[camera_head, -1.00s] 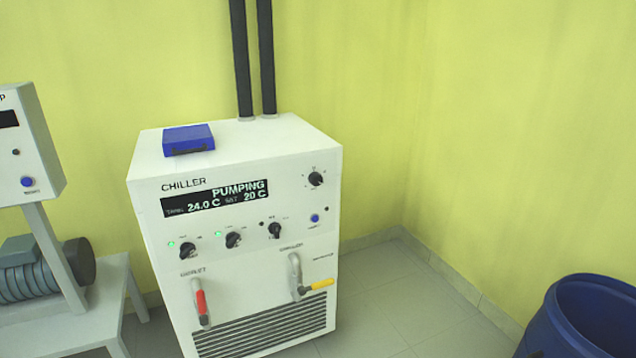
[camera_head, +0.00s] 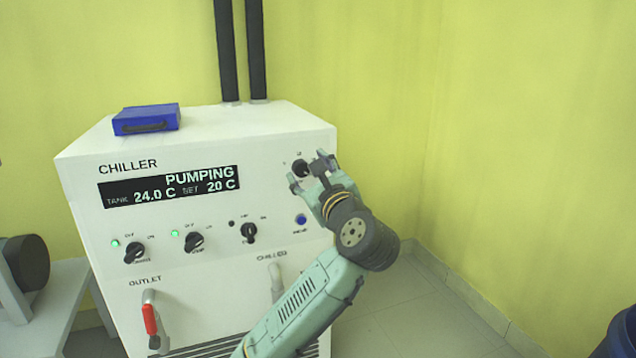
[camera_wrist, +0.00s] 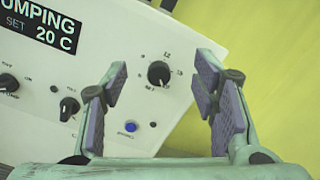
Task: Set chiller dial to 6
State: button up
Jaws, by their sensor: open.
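The white chiller (camera_head: 90,230) stands against the yellow wall. Its display (camera_head: 170,187) reads PUMPING, TANK 24.0 C, SET 20 C. The black dial (camera_head: 299,167) is at the upper right of its front panel, partly behind my gripper in the head view. In the wrist view the dial (camera_wrist: 158,74) lies between the two fingers, farther off and apart from them, with small marks around it. My gripper (camera_head: 308,172) is open and empty in front of the dial; its padded fingers (camera_wrist: 160,85) stand wide on either side. I cannot read the dial's exact setting.
Below the dial is a blue button (camera_head: 300,219). Three black knobs, one of them a switch knob (camera_head: 249,232), sit in a row to the left. A red-handled outlet valve (camera_head: 150,320) is lower left. A blue case (camera_head: 147,119) lies on top.

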jog(key=m+g, duration=0.1)
jog(key=m, duration=0.1)
send_near(303, 170)
jog(key=s, duration=0.1)
jog(key=shift+y, duration=0.3)
jog(key=x, duration=1)
jog(key=shift+w+d+f, duration=0.1)
jog(key=shift+w+d, duration=0.1)
jog(key=shift+d, duration=0.1)
jog(key=c, duration=1.2)
jog(key=shift+o, duration=0.2)
